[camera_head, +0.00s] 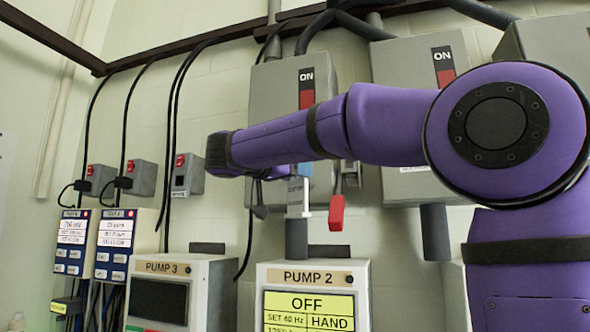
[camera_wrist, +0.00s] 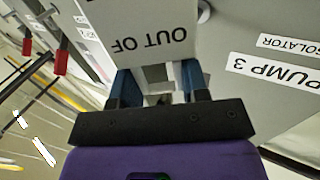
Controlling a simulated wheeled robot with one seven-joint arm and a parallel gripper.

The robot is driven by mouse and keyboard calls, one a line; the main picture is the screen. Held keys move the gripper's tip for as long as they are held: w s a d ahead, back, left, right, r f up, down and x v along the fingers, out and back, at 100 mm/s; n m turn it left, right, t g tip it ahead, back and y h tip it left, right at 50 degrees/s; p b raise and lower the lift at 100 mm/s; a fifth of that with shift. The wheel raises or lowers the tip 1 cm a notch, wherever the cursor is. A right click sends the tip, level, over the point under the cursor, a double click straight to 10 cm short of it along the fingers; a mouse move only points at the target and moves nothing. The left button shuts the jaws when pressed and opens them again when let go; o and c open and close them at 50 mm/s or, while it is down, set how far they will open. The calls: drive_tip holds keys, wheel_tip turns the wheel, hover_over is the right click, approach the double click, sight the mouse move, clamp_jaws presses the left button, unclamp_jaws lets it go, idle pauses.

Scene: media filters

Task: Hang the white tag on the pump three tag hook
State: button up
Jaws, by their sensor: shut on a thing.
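The white tag (camera_wrist: 140,38) shows in the wrist view with the upside-down words "OUT OF" on it; its far part runs out of the picture. My gripper (camera_wrist: 158,82) is shut on the tag's near edge with its blue fingertips. The tag is in front of a grey box (camera_wrist: 235,95) with a "PUMP 3" label (camera_wrist: 275,74). A small round metal part (camera_wrist: 204,11) shows beside the tag's right edge; I cannot tell if it is the hook or if they touch.
Grey switch boxes marked "ON" (camera_head: 262,95) (camera_head: 385,65) hang on the wall. A red-tipped handle (camera_head: 337,212) hangs below. The Pump 3 panel (camera_head: 211,285) and Pump 2 panel (camera_head: 362,280) stand lower down. Black cables (camera_head: 167,150) run down the wall at the left.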

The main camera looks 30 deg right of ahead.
sight(315, 182)
drive_tip(key=shift+w+d+f, duration=0.15)
drive_tip(key=shift+w+d, duration=0.8)
drive_tip(key=shift+d, duration=0.25)
drive_tip(key=shift+w+d+f, duration=0.1)
drive_tip(key=shift+w+d, duration=0.8)
drive_tip(key=shift+d, duration=0.25)
drive_tip(key=shift+w+d+f, duration=0.2)
drive_tip(key=shift+d, duration=0.1)
drive_tip(key=shift+d+f, duration=0.1)
drive_tip(key=shift+f, duration=0.05)
